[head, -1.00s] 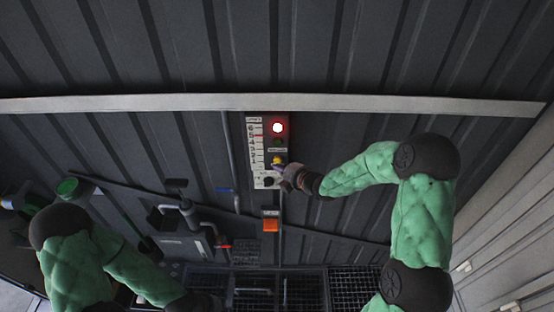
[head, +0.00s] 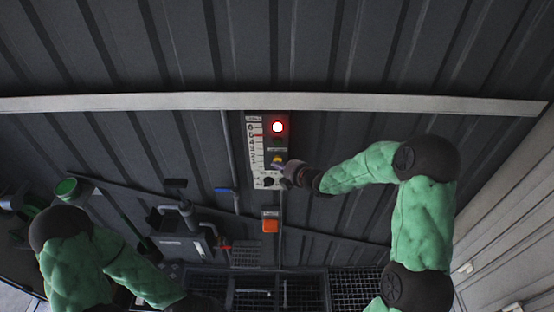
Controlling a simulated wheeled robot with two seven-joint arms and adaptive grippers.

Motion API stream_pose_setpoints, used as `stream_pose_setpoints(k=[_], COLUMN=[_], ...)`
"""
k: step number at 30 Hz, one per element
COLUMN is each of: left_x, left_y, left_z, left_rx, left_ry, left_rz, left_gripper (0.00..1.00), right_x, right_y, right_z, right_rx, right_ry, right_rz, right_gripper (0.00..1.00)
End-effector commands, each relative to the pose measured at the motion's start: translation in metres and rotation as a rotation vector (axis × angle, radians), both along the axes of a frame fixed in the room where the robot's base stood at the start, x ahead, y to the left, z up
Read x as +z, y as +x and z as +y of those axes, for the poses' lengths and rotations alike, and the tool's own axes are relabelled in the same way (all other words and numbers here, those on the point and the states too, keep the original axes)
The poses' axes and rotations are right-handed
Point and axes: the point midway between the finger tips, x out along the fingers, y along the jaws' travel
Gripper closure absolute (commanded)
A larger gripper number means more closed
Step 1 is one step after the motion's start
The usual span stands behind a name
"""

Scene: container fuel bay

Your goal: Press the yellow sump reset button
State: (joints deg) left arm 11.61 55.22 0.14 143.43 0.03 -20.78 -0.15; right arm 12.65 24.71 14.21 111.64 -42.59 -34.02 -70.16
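The yellow sump reset button (head: 277,160) sits on the right side of a narrow wall panel (head: 257,183), below a lit red lamp (head: 278,127). My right gripper (head: 284,170) is at the panel's right edge, just below and right of the button. Its fingers are small and dark here, so I cannot tell whether they are open or shut, or whether they touch the panel. The button shows uncovered above them. My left arm reaches low at the left, and its gripper is not clearly visible.
A dark knob (head: 268,181) is low on the panel, close to my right gripper. Pipes with a blue handle (head: 225,189) and a red handle (head: 225,248) are at left. Floor grating (head: 353,286) lies at the bottom.

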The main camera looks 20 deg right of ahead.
Motion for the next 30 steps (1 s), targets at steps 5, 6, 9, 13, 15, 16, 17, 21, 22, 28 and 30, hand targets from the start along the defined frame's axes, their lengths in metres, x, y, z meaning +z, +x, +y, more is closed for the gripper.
stream_pose_setpoints(k=[5, 6, 9, 13, 15, 16, 17, 21, 22, 28, 30], left_x=[-0.001, -0.001, -0.002, -0.002, -0.002, -0.002, -0.002, -0.006, -0.007, -0.015, -0.016], left_y=[0.000, 0.000, 0.000, 0.000, 0.000, 0.000, 0.000, 0.000, 0.000, 0.000, 0.000], left_z=[0.000, 0.000, 0.000, 0.000, 0.000, 0.000, 0.000, 0.000, 0.000, 0.000, 0.000], left_rx=[0.000, 0.000, 0.000, 0.000, 0.000, 0.000, 0.000, 0.000, 0.000, 0.000, 0.000], left_ry=[0.000, 0.000, 0.000, 0.000, 0.000, 0.000, 0.000, 0.000, 0.000, 0.000, 0.000], left_rz=[0.000, 0.000, 0.000, 0.000, 0.000, 0.000, 0.000, 0.000, 0.000, 0.000, 0.000], left_gripper=[1.00, 1.00, 1.00, 1.00, 1.00, 1.00, 1.00, 1.00, 1.00, 1.00, 1.00], right_x=[0.000, 0.000, 0.000, 0.000, 0.000, 0.000, 0.000, 0.000, 0.000, -0.001, 0.000], right_y=[0.002, 0.002, 0.003, 0.004, 0.004, 0.004, 0.004, 0.001, 0.000, -0.009, -0.011], right_z=[0.000, 0.000, -0.001, -0.001, -0.001, -0.001, -0.001, 0.000, 0.000, 0.003, 0.003], right_rx=[0.000, 0.000, 0.000, 0.000, 0.000, 0.000, 0.000, 0.000, 0.000, 0.000, 0.000], right_ry=[0.000, -0.001, -0.001, -0.001, -0.001, -0.001, -0.001, 0.000, 0.000, 0.000, 0.000], right_rz=[0.000, 0.000, 0.000, 0.000, 0.000, 0.000, -0.001, -0.002, -0.002, -0.001, -0.001], right_gripper=[1.00, 1.00, 1.00, 1.00, 1.00, 1.00, 1.00, 1.00, 1.00, 1.00, 1.00])
